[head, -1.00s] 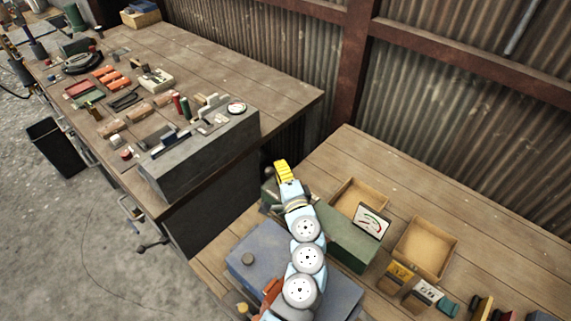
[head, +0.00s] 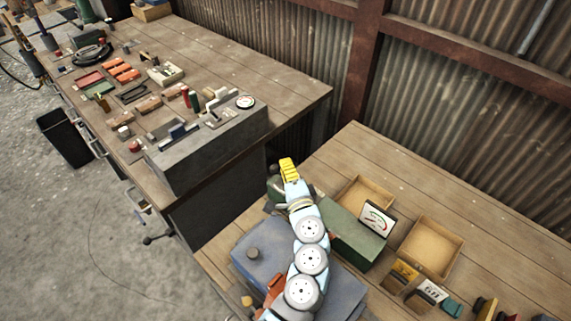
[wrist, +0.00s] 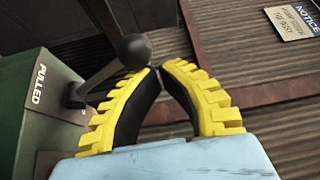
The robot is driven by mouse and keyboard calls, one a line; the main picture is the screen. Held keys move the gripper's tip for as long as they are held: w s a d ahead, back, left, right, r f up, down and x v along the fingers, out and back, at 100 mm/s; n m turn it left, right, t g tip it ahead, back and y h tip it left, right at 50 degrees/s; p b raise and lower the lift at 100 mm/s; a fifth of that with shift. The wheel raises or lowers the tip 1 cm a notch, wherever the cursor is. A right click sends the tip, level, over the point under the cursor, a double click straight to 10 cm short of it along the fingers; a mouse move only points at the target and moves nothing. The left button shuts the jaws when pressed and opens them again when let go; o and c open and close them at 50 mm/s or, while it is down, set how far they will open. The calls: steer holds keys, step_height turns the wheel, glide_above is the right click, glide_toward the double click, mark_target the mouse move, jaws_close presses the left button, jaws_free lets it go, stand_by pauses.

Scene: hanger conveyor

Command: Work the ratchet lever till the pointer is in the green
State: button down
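The green ratchet box (head: 352,240) stands on the right-hand bench, partly behind my arm. Its gauge (head: 376,218) has a white face with coloured arcs; the pointer is too small to read. The knob and lever are beside the left finger; contact cannot be told. My gripper (head: 289,163) also shows in the head view.
A blue box (head: 345,292) lies under my arm. Two open wooden trays stand behind and right of the gauge, including the right tray (head: 430,250). Small labelled blocks (head: 430,291) are in front. The left bench (head: 290,88) holds many tools. A corrugated wall rises behind.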

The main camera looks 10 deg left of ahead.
steer(key=v, duration=1.1)
steer(key=shift+s, duration=0.2)
steer(key=shift+d, duration=0.15)
stand_by(1.2)
